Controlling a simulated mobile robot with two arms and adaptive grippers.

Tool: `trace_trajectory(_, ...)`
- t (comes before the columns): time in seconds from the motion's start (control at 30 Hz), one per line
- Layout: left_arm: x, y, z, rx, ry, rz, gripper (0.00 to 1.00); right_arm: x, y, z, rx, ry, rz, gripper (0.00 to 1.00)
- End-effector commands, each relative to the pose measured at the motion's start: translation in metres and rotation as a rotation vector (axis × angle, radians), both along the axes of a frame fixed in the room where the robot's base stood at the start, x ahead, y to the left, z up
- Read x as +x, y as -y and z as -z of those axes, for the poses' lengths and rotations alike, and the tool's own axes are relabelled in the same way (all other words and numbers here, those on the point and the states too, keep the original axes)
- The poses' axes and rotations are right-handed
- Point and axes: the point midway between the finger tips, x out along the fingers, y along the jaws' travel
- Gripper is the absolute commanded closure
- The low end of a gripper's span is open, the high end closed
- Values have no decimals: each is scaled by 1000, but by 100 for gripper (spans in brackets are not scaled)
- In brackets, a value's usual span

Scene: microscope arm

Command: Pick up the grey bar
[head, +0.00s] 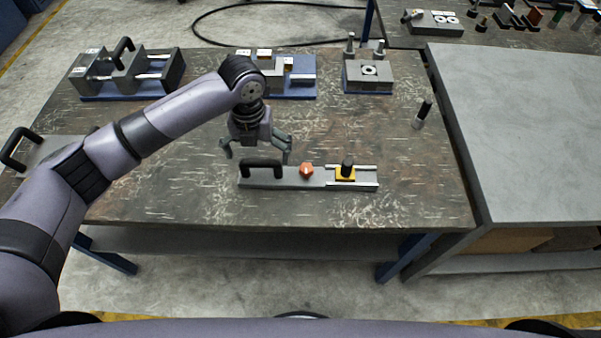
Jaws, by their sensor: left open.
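The grey bar (315,181) lies flat on the dark worn table (200,197), near its front edge. It has a black handle (262,164) at its left end, an orange-red knob (306,170) in the middle, and a yellow block (345,174) with a black knob on its right part. My left gripper (257,155) is open, pointing down just above and behind the black handle. Its fingers are spread on either side of the handle, and nothing is between them. I cannot tell whether a finger touches the handle. My right gripper is not in view.
Grey fixtures on blue bases stand at the back left (125,75) and back middle (285,78). A grey block with posts (367,75) stands at the back right. A small black-topped cylinder (422,114) stands at the right. A grey table (530,130) adjoins the right side.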

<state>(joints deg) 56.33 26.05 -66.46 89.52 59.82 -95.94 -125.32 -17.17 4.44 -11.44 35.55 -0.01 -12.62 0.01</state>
Motion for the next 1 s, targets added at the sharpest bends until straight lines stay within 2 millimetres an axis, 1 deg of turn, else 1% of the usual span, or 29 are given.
trace_trajectory(0.2,3,1,29,2,-6,-1,0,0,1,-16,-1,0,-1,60)
trace_trajectory(0.3,3,1,42,2,-4,0,0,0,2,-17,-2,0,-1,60)
trace_trajectory(0.43,3,1,50,2,-2,1,0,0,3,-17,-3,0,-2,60)
trace_trajectory(0.63,4,1,50,2,-1,1,1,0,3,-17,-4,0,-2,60)
trace_trajectory(1.0,4,1,50,1,-1,1,25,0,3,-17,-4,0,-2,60)
